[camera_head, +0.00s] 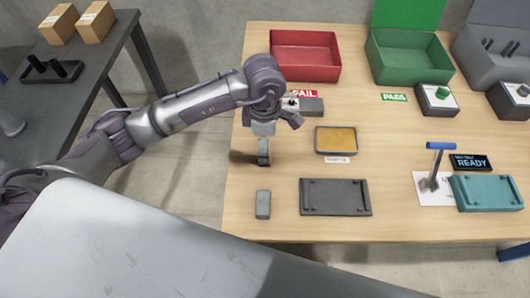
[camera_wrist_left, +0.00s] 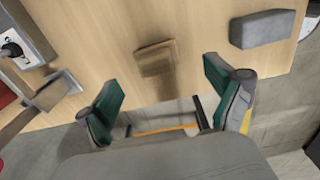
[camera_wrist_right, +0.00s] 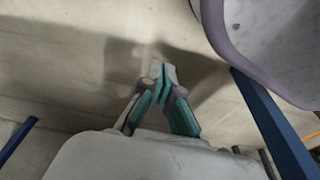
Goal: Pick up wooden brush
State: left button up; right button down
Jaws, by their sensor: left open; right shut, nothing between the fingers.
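The wooden brush, a small brown block-shaped thing, lies on the light wooden table (camera_head: 390,215) near its left edge. It shows in the left wrist view (camera_wrist_left: 155,58) and, partly hidden by my gripper, in the head view (camera_head: 264,155). My left gripper (camera_wrist_left: 163,80) is open, with its green-padded fingers spread on either side of the line to the brush. It is above the brush and apart from it; it also shows in the head view (camera_head: 265,128). My right gripper (camera_wrist_right: 160,75) is shut and empty, over bare floor away from the brush.
A grey block (camera_head: 263,204) lies in front of the brush. A dark tray (camera_head: 335,197), a small tray with a yellow inside (camera_head: 336,140) and a grey button box (camera_head: 310,106) are to the right. Red (camera_head: 306,55) and green (camera_head: 408,55) bins stand behind.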

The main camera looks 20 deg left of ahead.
pick_arm(q)
jog(key=f, duration=0.4)
jog(key=shift+w, duration=0.25)
jog(key=shift+f, duration=0.3)
jog(key=c, duration=1.2)
jog(key=shift+c, duration=0.2)
pick_arm(e)
jog(key=shift+w+r, duration=0.4)
jog(key=shift+r, duration=0.25)
pick_arm(q)
jog(key=shift+r, duration=0.15)
jog(key=shift+r, duration=0.25)
notch_tip(320, 180, up, 4)
jog(key=shift+w+f, duration=0.1)
jog(key=d+r, duration=0.2)
jog(key=d, duration=0.2)
jog(key=d+r, duration=0.2)
jog(key=d, duration=0.2)
jog(key=d+r, duration=0.2)
jog(key=d, duration=0.1)
jog(key=shift+d+r, duration=0.2)
jog(key=shift+d, duration=0.2)
pick_arm(e)
jog(key=shift+s+d+f, duration=0.1)
jog(key=shift+s+f, duration=0.45)
jog(key=shift+f, duration=0.35)
